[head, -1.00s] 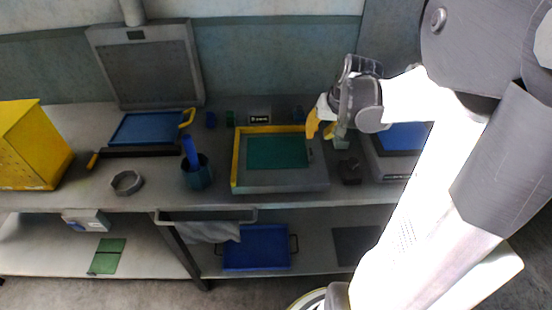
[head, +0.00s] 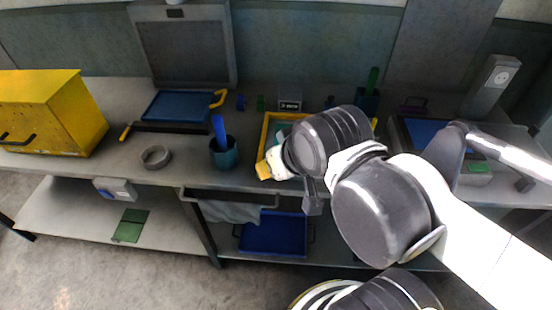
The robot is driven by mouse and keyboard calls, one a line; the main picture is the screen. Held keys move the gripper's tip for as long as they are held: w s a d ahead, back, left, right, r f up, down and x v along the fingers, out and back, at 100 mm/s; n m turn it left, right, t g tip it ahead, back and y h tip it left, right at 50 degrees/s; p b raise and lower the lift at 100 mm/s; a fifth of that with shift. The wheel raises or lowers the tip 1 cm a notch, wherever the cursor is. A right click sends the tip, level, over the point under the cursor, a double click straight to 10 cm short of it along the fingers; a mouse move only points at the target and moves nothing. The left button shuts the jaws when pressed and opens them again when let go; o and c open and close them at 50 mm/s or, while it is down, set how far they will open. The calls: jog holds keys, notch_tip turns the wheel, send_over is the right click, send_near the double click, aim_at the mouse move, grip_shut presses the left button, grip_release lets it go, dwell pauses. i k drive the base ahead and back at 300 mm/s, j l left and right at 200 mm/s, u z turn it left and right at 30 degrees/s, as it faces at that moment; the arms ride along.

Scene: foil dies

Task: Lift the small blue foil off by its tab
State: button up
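I cannot see whether the fingers are apart or hold anything. A blue panel (head: 178,106) lies in the open press at the left, with a yellow handle (head: 218,99) at its right corner. Another blue panel (head: 424,132) lies in a dark frame at the right, partly behind my arm. I cannot tell which blue piece is the small foil, and no tab shows clearly.
A teal cup (head: 224,154) with a blue tool and a grey ring (head: 156,157) stand left of my gripper. A yellow box (head: 52,112) is at the far left. A blue tray (head: 272,236) sits on the lower shelf. The bench front near the ring is clear.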

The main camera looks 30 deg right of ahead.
aim_at(422, 132)
jog(key=z, duration=2)
jog(key=i+l+u, duration=0.3)
jog(key=l, duration=0.25)
jog(key=i+l+u, duration=0.35)
jog(key=l, duration=0.35)
jog(key=i+l+u, duration=0.15)
jog(key=l, duration=0.2)
jog(key=i+l+u, duration=0.15)
jog(key=l, duration=0.2)
jog(key=k, duration=0.05)
